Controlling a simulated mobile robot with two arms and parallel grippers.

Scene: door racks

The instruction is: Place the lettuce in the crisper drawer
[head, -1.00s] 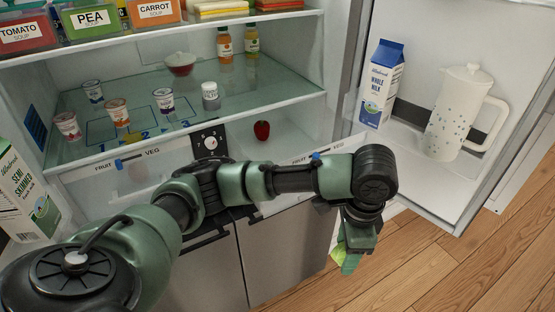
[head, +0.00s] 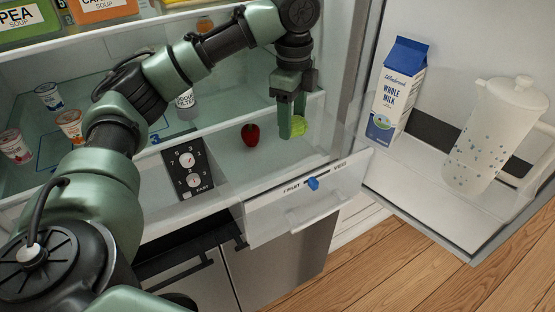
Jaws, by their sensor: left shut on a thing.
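My left gripper (head: 291,118) points down, shut on the light green lettuce (head: 299,126), which is partly hidden by its fingers. It holds the lettuce over the right crisper drawer, behind the drawer front. I cannot tell whether the lettuce touches anything. The crisper drawer (head: 290,213) has a clear front with a blue slider on a "FRUIT / VEG" scale and appears pulled out. A red fruit or vegetable (head: 250,134) lies behind its front, left of the lettuce. My right gripper is not in view.
A dial panel (head: 187,168) stands left of the drawer. Yogurt cups (head: 70,124) stand on the glass shelf at left. The open fridge door at right holds a whole milk carton (head: 397,88) and a white pitcher (head: 492,135). Soup tubs (head: 28,24) sit on the upper shelf.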

